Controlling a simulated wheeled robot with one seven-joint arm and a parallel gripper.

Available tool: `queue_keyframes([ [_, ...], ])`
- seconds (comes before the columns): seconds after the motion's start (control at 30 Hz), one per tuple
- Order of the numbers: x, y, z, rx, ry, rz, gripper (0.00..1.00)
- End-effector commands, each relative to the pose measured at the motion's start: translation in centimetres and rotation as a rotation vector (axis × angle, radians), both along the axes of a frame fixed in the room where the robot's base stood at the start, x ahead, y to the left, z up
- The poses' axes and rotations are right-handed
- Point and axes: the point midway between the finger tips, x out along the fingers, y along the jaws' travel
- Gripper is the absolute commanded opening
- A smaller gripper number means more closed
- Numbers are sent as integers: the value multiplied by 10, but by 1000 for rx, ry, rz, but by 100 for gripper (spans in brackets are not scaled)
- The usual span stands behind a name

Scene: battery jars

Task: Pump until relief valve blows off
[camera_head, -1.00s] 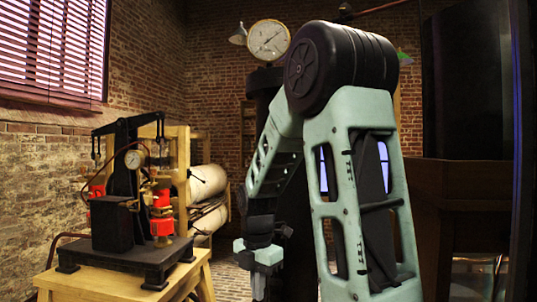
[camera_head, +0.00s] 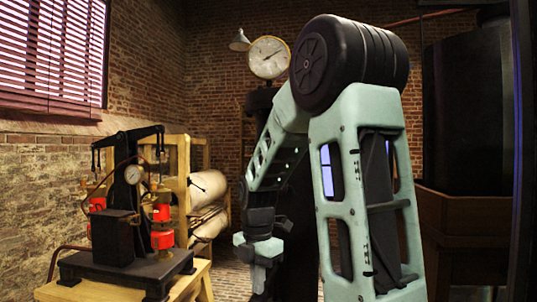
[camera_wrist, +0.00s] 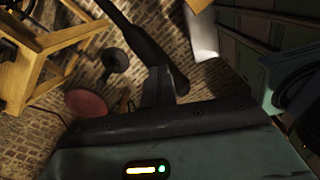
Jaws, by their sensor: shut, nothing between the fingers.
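The pump (camera_head: 128,205) is a black beam machine with red cylinders and a small round gauge (camera_head: 134,174). It stands on a wooden stand (camera_head: 75,291) at the lower left of the head view. Its rocking beam (camera_head: 128,140) slants, left end lower. I cannot pick out the relief valve. My gripper (camera_head: 258,281) hangs low near the middle of the head view, right of the pump and apart from it. It is shut and empty. In the wrist view, dark gripper parts (camera_wrist: 158,88) show over the brick floor.
A large white dial gauge (camera_head: 269,57) is on the back wall side. Pale rolls (camera_head: 208,188) lie on a wooden rack behind the pump. A large dark tank (camera_head: 468,110) stands at the right. The wrist view shows wooden legs (camera_wrist: 50,42) and a red disc (camera_wrist: 87,103) at the left.

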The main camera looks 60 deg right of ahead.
Motion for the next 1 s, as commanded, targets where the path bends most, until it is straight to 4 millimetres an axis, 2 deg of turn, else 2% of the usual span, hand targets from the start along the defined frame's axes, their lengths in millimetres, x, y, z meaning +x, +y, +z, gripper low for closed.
queue_keyframes([
  [0.03, 0, 1, 15, 1, 1, 1, 0],
  [0.07, 0, 1, 16, 1, 1, 1, 0],
  [0.53, 0, 0, 12, 0, -1, 0, 0],
  [1.0, 0, -1, -60, -1, 0, 0, 0],
])
